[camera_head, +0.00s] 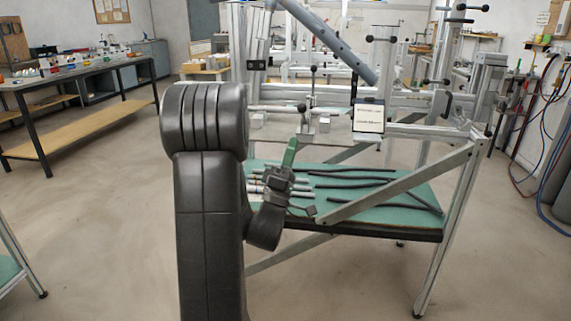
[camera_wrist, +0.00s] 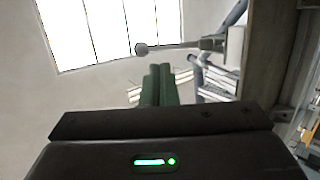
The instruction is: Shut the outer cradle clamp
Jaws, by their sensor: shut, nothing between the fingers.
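My gripper (camera_head: 290,150) has green fingers, pressed together and empty. It points up in front of the jig's lower rail, over the bench. In the wrist view the shut fingers (camera_wrist: 160,84) rise in the middle. A lever with a dark ball knob (camera_wrist: 141,49) lies roughly level beyond and above the fingertips, with a visible gap to them. Its rod runs right to a metal bracket (camera_wrist: 212,44). In the head view, clamp hardware with a black-knobbed upright lever (camera_head: 313,70) stands on the rail above my gripper. I cannot tell for certain which clamp is the outer cradle one.
A bench with a green top (camera_head: 400,190) holds dark tubes (camera_head: 350,172) behind my arm. A diagonal grey brace (camera_head: 405,183) crosses its front. A white placard (camera_head: 368,118) hangs on the rail. A grey tube (camera_head: 330,42) slopes above.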

